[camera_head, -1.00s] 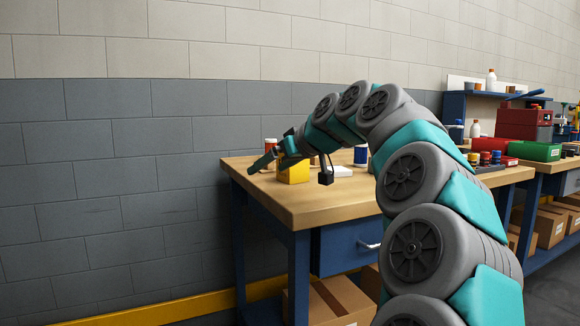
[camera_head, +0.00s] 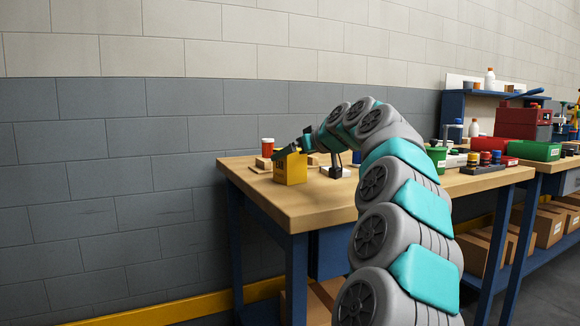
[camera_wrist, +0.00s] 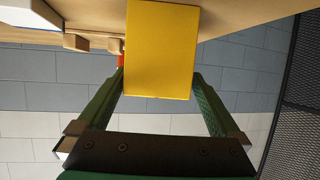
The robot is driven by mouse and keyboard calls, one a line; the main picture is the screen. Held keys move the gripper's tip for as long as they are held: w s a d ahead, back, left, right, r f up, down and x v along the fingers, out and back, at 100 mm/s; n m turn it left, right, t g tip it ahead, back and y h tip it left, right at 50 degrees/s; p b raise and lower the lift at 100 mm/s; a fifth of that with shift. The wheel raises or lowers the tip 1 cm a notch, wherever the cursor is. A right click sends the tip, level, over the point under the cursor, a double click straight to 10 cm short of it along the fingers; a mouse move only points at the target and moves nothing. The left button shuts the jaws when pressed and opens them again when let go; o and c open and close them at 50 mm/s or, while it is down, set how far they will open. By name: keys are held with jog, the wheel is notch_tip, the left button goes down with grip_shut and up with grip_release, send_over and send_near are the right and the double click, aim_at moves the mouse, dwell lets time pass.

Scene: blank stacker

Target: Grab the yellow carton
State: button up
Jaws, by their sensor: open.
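The yellow carton (camera_head: 290,168) stands upright on the wooden workbench near its left end. It also fills the upper middle of the wrist view (camera_wrist: 162,48). My gripper (camera_head: 283,151) is at the carton's upper part in the head view. In the wrist view my gripper (camera_wrist: 160,82) is open, with one green finger on each side of the carton. Gaps show between the carton and both fingers near its lower edge in that picture. The finger ends are partly hidden behind the carton.
The wooden workbench (camera_head: 312,205) has a bare front left corner. An orange-red jar (camera_head: 267,147) stands behind the carton to the left. A white block (camera_head: 345,173) lies to its right. A green container (camera_head: 436,158) and red boxes (camera_head: 523,124) are farther right. A brick wall rises behind.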

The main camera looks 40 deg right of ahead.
jog(key=shift+x, duration=2.4)
jog(key=shift+d, duration=0.15)
jog(key=shift+c, duration=0.4)
jog(key=c, duration=1.1)
jog(key=shift+r, duration=0.15)
